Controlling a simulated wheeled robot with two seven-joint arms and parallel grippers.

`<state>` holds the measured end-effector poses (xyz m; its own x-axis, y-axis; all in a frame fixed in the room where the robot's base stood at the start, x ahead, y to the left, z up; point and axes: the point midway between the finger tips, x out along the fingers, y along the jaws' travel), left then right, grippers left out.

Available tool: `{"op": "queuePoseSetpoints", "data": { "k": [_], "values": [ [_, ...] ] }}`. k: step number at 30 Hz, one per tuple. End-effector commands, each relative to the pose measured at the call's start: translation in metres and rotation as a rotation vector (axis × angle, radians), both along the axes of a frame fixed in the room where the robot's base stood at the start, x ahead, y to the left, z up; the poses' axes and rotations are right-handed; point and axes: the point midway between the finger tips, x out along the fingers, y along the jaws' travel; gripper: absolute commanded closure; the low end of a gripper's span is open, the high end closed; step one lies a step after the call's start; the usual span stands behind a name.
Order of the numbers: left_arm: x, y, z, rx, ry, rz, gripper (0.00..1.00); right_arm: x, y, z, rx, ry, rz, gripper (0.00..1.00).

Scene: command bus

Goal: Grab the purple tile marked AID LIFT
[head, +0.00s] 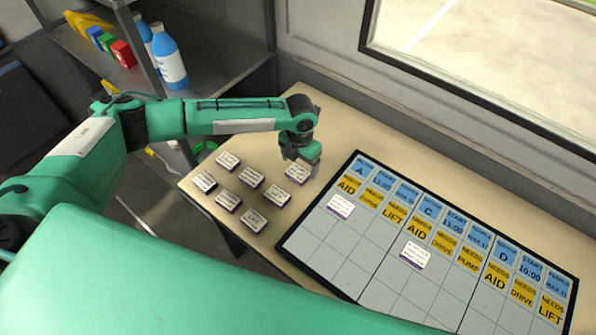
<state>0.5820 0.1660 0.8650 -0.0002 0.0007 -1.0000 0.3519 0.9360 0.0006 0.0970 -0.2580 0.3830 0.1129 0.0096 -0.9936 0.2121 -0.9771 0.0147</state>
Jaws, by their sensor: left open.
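Several purple tiles with white labelled tops lie in a loose cluster on the beige table, left of the board. They include a far-left tile (228,161), a middle tile (251,178), a front tile (253,221) and a right tile (276,196). Their print is too small to read, so I cannot tell which is marked AID LIFT. My left gripper (303,163) is open and points down at the cluster's far right tile (296,174), partly covering it. I cannot tell whether it touches that tile. My right gripper is not in view.
A dark-framed board (366,281) with blue and yellow header cells lies right of the tiles. Two white-topped tiles (340,206) (415,255) lie on its grid. A shelf (215,60) with blue bottles (168,57) and coloured blocks (122,54) stands behind left. A window is at upper right.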

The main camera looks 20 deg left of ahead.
Motion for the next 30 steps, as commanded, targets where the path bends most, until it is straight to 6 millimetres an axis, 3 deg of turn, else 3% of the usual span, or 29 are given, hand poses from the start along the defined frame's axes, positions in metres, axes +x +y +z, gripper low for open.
{"op": "queuePoseSetpoints", "data": {
  "k": [1, 6, 14, 21, 30],
  "values": [
    [-0.001, 0.000, -0.004, 0.001, 0.002, 0.000, 0.16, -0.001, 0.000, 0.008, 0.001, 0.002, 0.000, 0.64],
    [-0.001, 0.000, -0.024, 0.001, 0.002, 0.001, 0.16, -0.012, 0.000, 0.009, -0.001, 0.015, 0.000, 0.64],
    [-0.001, 0.000, -0.027, -0.001, -0.001, 0.001, 0.16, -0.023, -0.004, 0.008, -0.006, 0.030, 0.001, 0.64],
    [-0.001, 0.000, -0.027, 0.000, 0.000, 0.001, 0.64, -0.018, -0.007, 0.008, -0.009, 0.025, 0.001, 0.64],
    [0.000, 0.000, -0.026, 0.000, -0.001, 0.001, 0.66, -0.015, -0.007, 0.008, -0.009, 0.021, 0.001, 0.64]
  ]
}}
